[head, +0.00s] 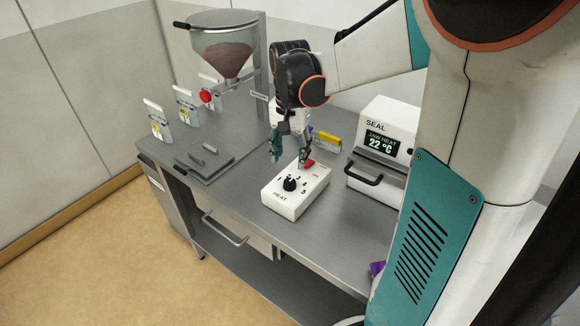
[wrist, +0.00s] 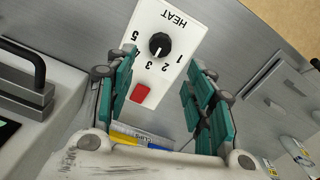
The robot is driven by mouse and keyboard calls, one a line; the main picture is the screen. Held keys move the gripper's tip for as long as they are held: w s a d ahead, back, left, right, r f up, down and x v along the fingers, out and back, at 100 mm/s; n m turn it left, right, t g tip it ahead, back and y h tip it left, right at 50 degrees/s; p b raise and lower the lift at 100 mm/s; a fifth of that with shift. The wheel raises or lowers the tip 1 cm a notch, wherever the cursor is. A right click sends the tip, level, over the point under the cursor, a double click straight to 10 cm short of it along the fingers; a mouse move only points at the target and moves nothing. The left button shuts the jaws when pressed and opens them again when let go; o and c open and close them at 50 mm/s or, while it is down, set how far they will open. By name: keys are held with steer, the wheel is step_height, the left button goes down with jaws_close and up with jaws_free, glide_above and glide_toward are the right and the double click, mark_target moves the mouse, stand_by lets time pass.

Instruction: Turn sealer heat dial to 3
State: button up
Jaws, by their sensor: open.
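The heat control box (head: 296,200) is white and stands on the steel bench. Its black dial (head: 289,184) has numbers around it and the word HEAT beside it. The dial also shows in the wrist view (wrist: 159,44). Its pale pointer mark is on the numbered side, but too small to read exactly. A red switch (head: 309,164) is on the box behind the dial. My gripper (head: 289,160) is open above the back of the box. In the wrist view, its teal fingers stand apart, with the dial beyond them and nothing between them.
The sealer (head: 384,145) with its display reading 22 °C stands right of the box. A hopper (head: 226,45), several pouches (head: 187,105) and a flat plate (head: 205,161) are to the left. Bench space left of the box is clear.

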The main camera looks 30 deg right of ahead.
steer(key=shift+r, duration=1.65)
